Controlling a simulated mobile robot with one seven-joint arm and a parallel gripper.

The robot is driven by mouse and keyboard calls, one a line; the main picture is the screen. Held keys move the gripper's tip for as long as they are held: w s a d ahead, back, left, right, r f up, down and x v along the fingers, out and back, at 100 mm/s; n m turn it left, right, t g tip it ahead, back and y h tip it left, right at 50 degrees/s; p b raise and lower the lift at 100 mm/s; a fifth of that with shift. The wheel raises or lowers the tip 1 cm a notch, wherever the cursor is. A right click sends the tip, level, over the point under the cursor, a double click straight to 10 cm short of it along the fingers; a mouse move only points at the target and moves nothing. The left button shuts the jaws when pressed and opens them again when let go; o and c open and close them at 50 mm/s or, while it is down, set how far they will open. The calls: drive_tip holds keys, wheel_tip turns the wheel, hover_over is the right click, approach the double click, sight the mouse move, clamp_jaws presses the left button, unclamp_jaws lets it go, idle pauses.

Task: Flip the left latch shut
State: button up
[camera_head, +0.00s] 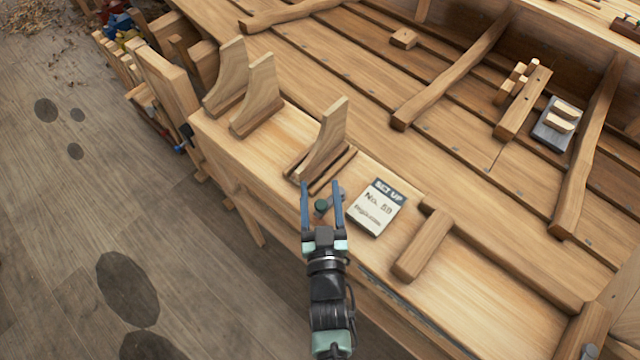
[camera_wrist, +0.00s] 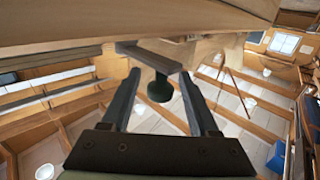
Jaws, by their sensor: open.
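A small latch shows between my gripper's fingers, with a dark green knob (camera_head: 321,207) and a grey metal part (camera_head: 340,193) beside it. In the wrist view the green knob (camera_wrist: 159,89) hangs from a grey bar (camera_wrist: 150,57) under a wooden edge. My gripper (camera_head: 321,185) is open, its two blue fingers on either side of the knob. In the wrist view the fingers of the gripper (camera_wrist: 159,74) also flank the knob, with gaps visible on both sides. No second latch can be made out.
An upright wooden bracket (camera_head: 325,142) and thin strips (camera_head: 332,171) stand just beyond the fingers. A wooden T-shaped piece (camera_head: 424,243) lies further right. Open floor (camera_head: 60,220) is at left.

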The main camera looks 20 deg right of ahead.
drive_tip(key=shift+w+d, duration=0.15)
drive_tip(key=shift+w, duration=0.35)
clamp_jaws()
idle(1.2)
